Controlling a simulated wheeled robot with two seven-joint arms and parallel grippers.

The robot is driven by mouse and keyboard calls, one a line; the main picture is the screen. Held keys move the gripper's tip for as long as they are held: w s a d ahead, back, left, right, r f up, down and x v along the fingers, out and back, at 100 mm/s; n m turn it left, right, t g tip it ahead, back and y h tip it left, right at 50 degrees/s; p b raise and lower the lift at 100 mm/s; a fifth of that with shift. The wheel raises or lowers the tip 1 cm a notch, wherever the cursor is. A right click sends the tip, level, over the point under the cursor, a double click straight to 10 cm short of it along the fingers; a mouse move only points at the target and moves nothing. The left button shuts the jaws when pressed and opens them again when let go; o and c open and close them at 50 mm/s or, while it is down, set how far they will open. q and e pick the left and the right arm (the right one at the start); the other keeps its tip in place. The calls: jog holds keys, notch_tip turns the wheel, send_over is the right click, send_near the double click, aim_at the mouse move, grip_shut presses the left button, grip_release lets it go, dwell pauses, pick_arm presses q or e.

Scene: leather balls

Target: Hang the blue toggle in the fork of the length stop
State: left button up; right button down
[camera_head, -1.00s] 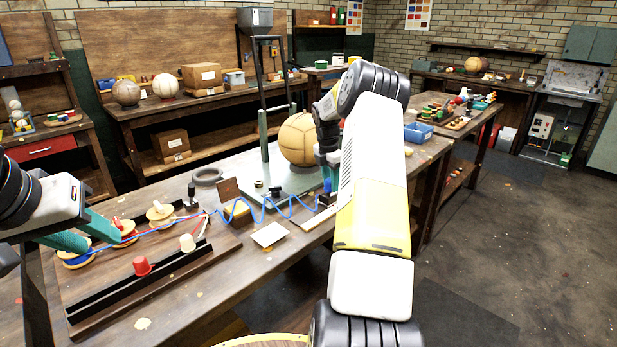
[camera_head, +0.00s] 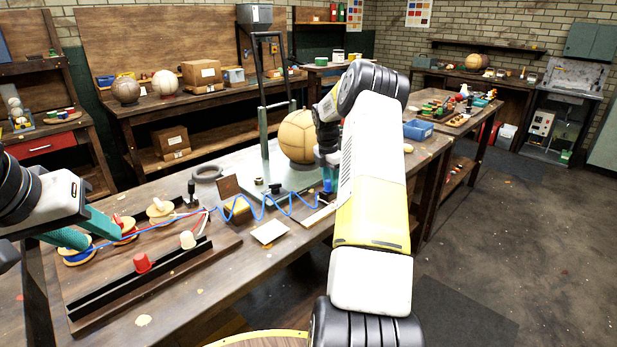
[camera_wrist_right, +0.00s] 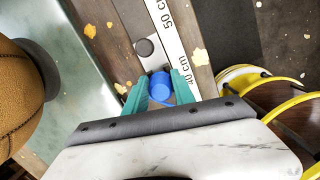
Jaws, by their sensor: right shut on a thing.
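The blue toggle (camera_wrist_right: 160,87) is a small blue cylinder between the teal fingers of my right gripper (camera_wrist_right: 160,91), which is shut on it. In the head view the toggle (camera_head: 327,186) shows below my right gripper, with wavy blue cord (camera_head: 262,208) running left from it.
Red, white and blue thread spools (camera_head: 125,229) sit on a wooden board at left. A black rail (camera_head: 140,283) with a red and a white cone stands in front. A leather ball (camera_head: 297,136) stands close left of my right gripper on a metal plate.

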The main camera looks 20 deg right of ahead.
aim_at(329, 181)
jog(key=c, duration=1)
grip_release()
jog(key=shift+o, duration=0.2)
jog(key=r, duration=0.5)
jog(key=a+r, duration=0.1)
jog(key=r, duration=0.1)
jog(key=shift+s+r, duration=0.15)
jog(key=shift+r, duration=0.2)
